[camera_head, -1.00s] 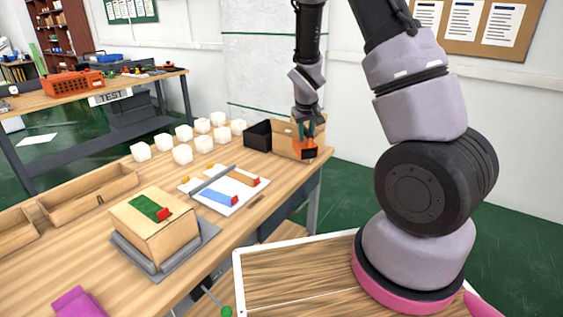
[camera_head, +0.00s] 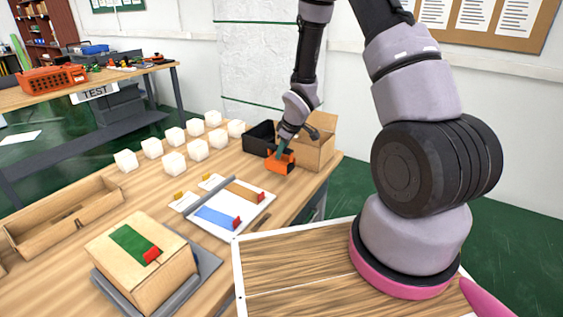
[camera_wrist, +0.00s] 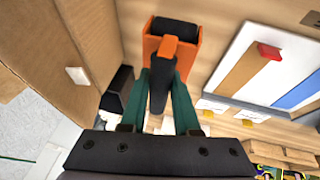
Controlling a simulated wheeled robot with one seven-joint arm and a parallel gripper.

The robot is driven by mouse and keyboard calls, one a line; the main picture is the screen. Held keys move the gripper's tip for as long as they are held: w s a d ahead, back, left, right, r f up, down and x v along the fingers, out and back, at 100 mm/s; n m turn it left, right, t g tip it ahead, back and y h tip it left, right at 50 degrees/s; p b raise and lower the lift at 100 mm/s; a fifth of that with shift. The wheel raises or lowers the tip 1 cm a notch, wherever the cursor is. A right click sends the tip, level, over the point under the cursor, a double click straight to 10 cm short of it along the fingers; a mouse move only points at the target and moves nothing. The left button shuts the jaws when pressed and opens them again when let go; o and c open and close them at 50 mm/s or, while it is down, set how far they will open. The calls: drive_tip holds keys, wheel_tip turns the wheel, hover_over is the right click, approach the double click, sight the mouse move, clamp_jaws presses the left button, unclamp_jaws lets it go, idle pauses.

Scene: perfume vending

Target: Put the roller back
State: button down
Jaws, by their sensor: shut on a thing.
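The roller (camera_head: 280,162) is orange with a dark grip. My gripper (camera_head: 283,149) has teal fingers and is shut on the roller's dark grip. In the head view the roller is low over the table, left of the open cardboard box; I cannot tell whether it touches the tabletop. In the wrist view the roller's orange body (camera_wrist: 196,40) is beyond the fingertips (camera_wrist: 165,80), with the dark grip running between the fingers. The fingers hide part of the grip.
An open cardboard box (camera_head: 318,150) and a black bin (camera_head: 258,142) stand at the table's back right. A white board (camera_head: 222,222) with blue and brown strips lies nearer. Several white cubes (camera_head: 173,162) stand left. A wooden box with a green strip (camera_head: 150,275) stands in front.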

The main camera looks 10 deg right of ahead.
sight(283, 159)
wheel_tip(283, 159, down, 4)
drive_tip(key=shift+f, duration=0.1)
drive_tip(key=shift+s+f, duration=0.1)
drive_tip(key=shift+f, duration=0.05)
drive_tip(key=shift+s+f, duration=0.25)
drive_tip(key=shift+f, duration=0.2)
drive_tip(key=c, duration=0.6)
unclamp_jaws()
drive_tip(key=shift+s+d, duration=0.1)
drive_tip(key=shift+c, duration=0.2)
drive_tip(key=shift+f, duration=0.1)
drive_tip(key=shift+r, duration=0.4)
drive_tip(key=v, duration=1.2)
drive_tip(key=shift+w+r, duration=0.3)
drive_tip(key=shift+r, duration=0.15)
